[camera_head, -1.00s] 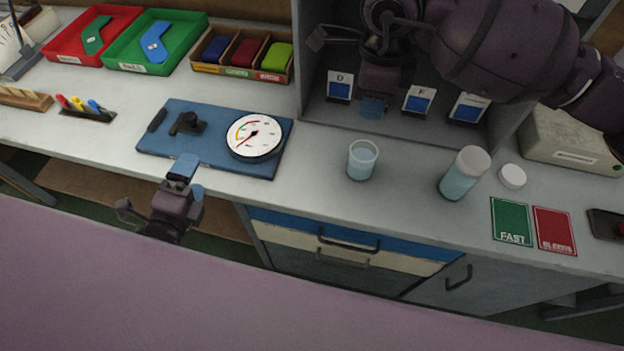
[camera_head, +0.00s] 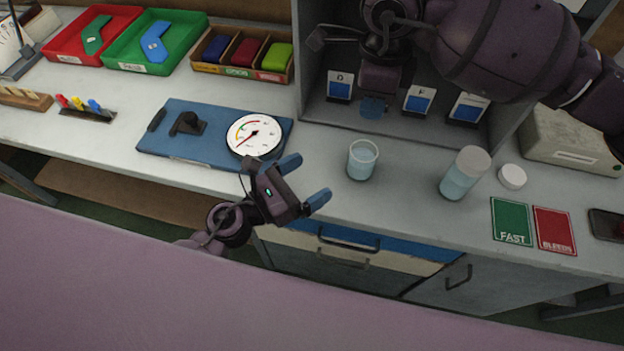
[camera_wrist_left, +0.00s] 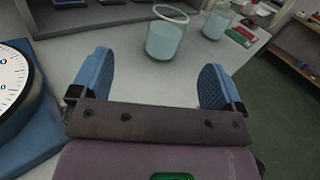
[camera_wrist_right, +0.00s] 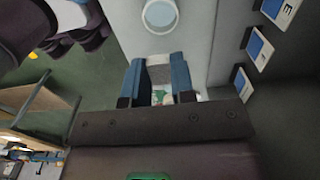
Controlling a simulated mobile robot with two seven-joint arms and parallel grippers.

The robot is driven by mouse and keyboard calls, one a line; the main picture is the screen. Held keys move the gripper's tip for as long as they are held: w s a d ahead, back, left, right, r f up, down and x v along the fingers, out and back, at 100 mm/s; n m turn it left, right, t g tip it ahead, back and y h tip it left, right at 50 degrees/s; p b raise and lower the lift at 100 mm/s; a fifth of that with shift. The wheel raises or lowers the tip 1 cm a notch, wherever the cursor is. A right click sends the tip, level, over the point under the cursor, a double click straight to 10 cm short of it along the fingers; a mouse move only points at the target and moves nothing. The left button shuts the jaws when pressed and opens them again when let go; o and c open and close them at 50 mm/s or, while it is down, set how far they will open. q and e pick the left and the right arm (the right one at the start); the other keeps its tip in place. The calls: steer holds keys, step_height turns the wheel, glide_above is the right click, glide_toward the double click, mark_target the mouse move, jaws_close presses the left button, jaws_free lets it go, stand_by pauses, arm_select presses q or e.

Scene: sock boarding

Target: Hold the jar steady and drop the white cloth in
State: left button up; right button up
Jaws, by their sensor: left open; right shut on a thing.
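An open clear jar (camera_head: 362,160) with pale blue liquid stands upright on the grey bench; it also shows in the left wrist view (camera_wrist_left: 165,40) and the right wrist view (camera_wrist_right: 160,14). My left gripper (camera_head: 305,180) is open and empty at the bench's front edge, left of the jar and apart from it. In the left wrist view the jar is beyond its open fingers (camera_wrist_left: 154,75).
A taller container (camera_head: 464,173) with pale blue liquid stands right of the jar, beside a white lid (camera_head: 512,177). A gauge (camera_head: 254,136) on a blue board (camera_head: 210,155) is left of the jar. Labelled cards (camera_head: 419,101) stand in the cubby. Green and red cards lie at right.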

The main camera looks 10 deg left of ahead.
mark_target(351, 163)
arm_select(q)
steer(key=shift+d+f+m+g, duration=0.3)
steer(key=shift+d+m+g, duration=0.1)
steer(key=shift+d+m, duration=0.2)
steer(key=shift+w+d, duration=0.1)
steer(key=shift+d, duration=0.1)
steer(key=x, duration=1.1)
steer(key=shift+w+d+r, duration=0.1)
steer(key=shift+w+d, duration=0.05)
steer(key=shift+d, duration=0.05)
steer(key=c, duration=1.1)
arm_select(e)
step_height(351, 163, down, 9)
steer(key=shift+r, duration=0.2)
stand_by(0.4)
